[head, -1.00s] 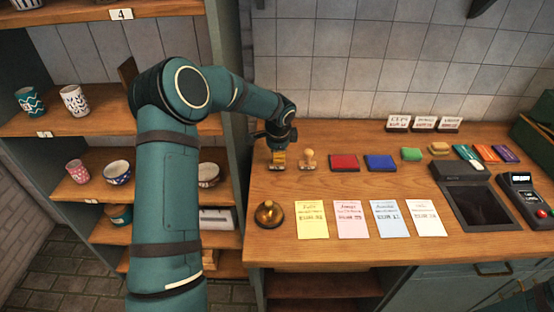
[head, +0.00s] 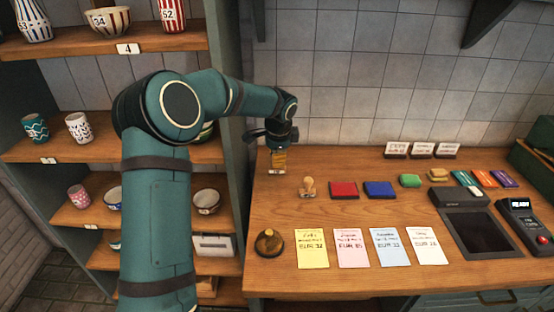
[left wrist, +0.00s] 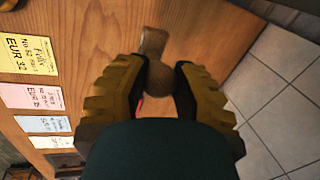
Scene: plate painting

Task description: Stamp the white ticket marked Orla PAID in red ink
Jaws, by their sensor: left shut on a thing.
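My left gripper (head: 279,158) is shut on a wooden-handled stamp (head: 275,171) and holds it above the back left of the counter. In the left wrist view the stamp's round handle (left wrist: 160,76) sits between the two ridged yellow fingers; its printing face is hidden. The white ticket (head: 428,246) lies flat at the right end of the ticket row; its name is too small to read. The red ink pad (head: 343,190) lies on the counter, right of a second wooden stamp (head: 308,187). My right gripper is out of view.
Yellow (head: 312,247), pink (head: 351,248) and blue (head: 390,247) tickets lie left of the white one. A blue pad (head: 380,189) is beside the red. A bell (head: 269,243) stands front left; a dark tray (head: 478,232) is at right. The wall is close behind.

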